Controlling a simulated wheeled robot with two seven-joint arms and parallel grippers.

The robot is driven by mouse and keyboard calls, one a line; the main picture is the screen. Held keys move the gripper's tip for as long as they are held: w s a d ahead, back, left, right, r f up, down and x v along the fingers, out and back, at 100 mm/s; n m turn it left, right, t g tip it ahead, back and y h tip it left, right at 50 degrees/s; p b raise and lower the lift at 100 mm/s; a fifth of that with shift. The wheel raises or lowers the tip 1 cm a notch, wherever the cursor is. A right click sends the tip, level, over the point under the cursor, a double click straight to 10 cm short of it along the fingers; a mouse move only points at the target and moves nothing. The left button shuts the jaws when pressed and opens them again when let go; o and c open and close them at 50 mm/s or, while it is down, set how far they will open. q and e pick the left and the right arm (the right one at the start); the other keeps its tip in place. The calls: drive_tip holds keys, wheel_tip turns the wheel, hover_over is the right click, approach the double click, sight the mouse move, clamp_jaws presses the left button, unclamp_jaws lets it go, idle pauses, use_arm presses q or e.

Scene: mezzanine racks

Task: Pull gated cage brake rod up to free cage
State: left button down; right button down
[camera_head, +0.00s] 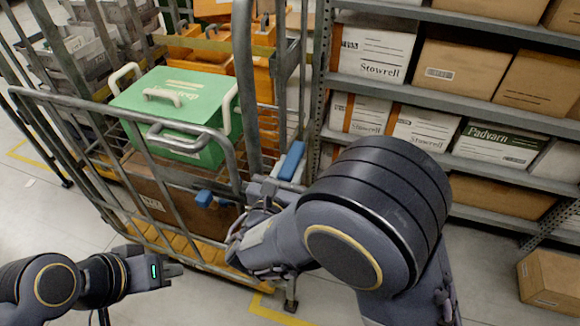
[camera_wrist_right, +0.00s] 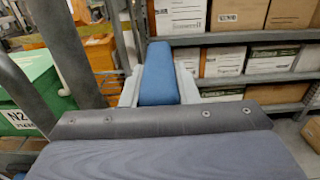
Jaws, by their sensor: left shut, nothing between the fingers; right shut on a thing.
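The gated cage (camera_head: 165,225) is a grey tubular roll cage with an orange base at left centre in the head view. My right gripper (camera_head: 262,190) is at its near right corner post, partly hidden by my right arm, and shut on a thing. A blue grip (camera_head: 292,160) shows at this gripper; it also shows upright between pale grey pieces in the right wrist view (camera_wrist_right: 158,75). I take it for the brake rod's handle; the rod itself is hidden. A second blue piece (camera_head: 204,198) is on the cage front. My left gripper (camera_head: 165,270) is shut and empty, low in front of the cage.
A green crate (camera_head: 170,105) sits on a brown box (camera_head: 160,195) inside the cage. Orange crates (camera_head: 265,45) stand behind. A shelf rack with cartons (camera_head: 375,55) fills the right. A carton (camera_head: 550,280) lies on the floor at right. Floor between my arms is clear.

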wheel_tip(320, 180, up, 6)
drive_tip(key=p, duration=0.3)
drive_tip(key=shift+r+p, duration=0.15)
drive_tip(key=shift+p, duration=0.2)
drive_tip(key=c, duration=1.2)
unclamp_jaws()
drive_tip(key=shift+c, duration=0.2)
drive_tip(key=shift+o, duration=0.6)
drive_tip(key=b+v, duration=0.1)
drive_tip(key=v, duration=0.7)
drive_tip(key=shift+b, duration=0.3)
